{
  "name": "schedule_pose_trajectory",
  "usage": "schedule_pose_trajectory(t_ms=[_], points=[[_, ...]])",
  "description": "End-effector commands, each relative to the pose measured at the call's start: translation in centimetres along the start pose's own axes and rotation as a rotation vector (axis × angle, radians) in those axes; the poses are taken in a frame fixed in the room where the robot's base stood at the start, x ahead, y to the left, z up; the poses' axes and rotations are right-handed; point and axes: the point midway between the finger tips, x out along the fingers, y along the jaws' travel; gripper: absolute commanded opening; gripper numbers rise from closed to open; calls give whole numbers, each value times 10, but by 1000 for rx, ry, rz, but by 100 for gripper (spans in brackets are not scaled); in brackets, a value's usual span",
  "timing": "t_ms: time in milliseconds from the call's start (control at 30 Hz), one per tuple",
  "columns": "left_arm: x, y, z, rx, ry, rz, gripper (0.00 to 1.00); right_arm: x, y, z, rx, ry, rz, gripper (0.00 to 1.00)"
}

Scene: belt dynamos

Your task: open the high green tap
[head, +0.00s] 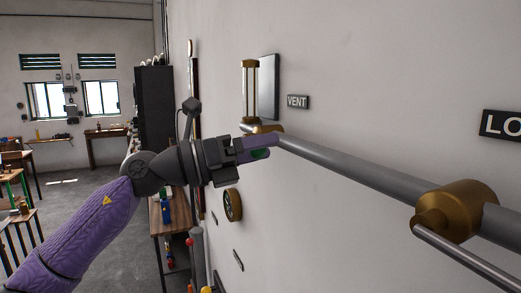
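A grey pipe (350,170) runs along the white wall, with a brass fitting (264,128) at its far end. A small green part, which looks like the green tap's handle (260,154), shows at my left gripper (260,149). The gripper's purple finger covers most of it, just below the brass fitting. The finger overlaps the green part in the picture. I cannot tell whether the fingers are closed on it or only around it. The tap's body and the lever's direction are hidden. My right gripper is not in view.
A brass-framed glass column (250,90) stands above the fitting, beside a VENT sign (298,102). A large brass fitting (462,208) sits on the pipe at right, with a thinner rod (465,256) below. A round handwheel (232,205) is lower on the wall. Open floor lies left.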

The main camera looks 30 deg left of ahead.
Motion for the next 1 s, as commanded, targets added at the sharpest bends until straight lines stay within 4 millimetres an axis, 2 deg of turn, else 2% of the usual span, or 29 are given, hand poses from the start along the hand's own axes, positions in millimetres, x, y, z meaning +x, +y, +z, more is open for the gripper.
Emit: schedule_pose_trajectory(t_ms=[167,400,533,667,1000], points=[[-7,2,-1,2,-4,2,71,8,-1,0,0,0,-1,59],[-66,7,-7,3,-5,6,71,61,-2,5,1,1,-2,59],[-89,5,-4,2,-3,3,71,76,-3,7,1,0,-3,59],[-98,2,-1,1,-1,1,71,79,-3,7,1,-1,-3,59],[-98,0,0,0,0,0,71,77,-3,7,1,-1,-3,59]])
